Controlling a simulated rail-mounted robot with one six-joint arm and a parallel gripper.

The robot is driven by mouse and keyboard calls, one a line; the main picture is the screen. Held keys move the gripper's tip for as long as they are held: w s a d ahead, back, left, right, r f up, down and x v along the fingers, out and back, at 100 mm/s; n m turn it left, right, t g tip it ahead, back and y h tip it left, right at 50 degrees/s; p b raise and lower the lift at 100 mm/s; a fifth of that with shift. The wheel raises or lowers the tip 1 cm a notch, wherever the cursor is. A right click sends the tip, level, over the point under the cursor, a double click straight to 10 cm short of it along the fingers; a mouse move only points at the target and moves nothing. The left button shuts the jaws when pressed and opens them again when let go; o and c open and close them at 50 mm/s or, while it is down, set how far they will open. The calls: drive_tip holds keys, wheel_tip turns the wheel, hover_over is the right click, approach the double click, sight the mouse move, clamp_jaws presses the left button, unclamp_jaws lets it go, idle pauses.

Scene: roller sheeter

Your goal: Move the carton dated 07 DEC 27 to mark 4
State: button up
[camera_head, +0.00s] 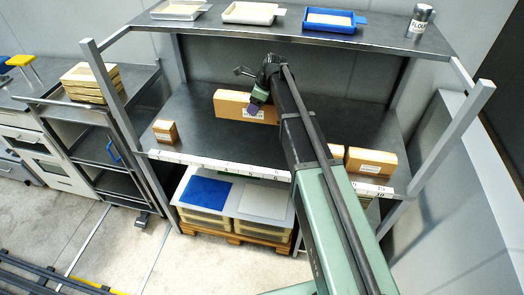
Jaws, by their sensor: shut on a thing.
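A wide brown carton (230,103) stands towards the back of the dark shelf, left of my arm. My gripper (257,103) is at its right part and shut on it; the arm and gripper hide its right end. A white label shows below the gripper, its print too small to read. A small carton (165,132) stands at the shelf's left end. Another carton (370,162) stands at the right, with a further one (336,152) partly hidden behind my arm. No date is legible. The numbered white strip (215,163) runs along the shelf's front edge, partly covered by my arm.
Grey posts flank the shelf, with an upper shelf (380,35) above holding trays and a flour shaker (419,20). Shelf space between the small carton and the wide carton is clear. Below are crates on a pallet (235,235); a rack (100,150) stands left.

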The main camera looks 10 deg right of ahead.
wheel_tip(320, 180, down, 20)
drive_tip(key=b, duration=1.9)
drive_tip(key=shift+d+f, duration=0.1)
drive_tip(key=shift+r, duration=0.35)
drive_tip(key=shift+f, duration=0.25)
drive_tip(key=o, duration=1.2)
drive_tip(key=shift+r, duration=0.1)
drive_tip(key=shift+r+p, duration=0.5)
drive_tip(key=p+v, duration=1.1)
drive_tip(key=v, duration=0.1)
drive_tip(key=s+a+f+n+g+h, duration=0.1)
drive_tip(key=s+a+n+h, duration=0.1)
drive_tip(key=s+n, duration=0.9)
drive_tip(key=s+a+f+n+h, duration=0.1)
drive_tip(key=s+a+n+h, duration=0.1)
drive_tip(key=s+n, duration=1)
drive_tip(key=s, duration=0.7)
drive_tip(key=shift+g+b, duration=0.35)
drive_tip(key=shift+g, duration=0.05)
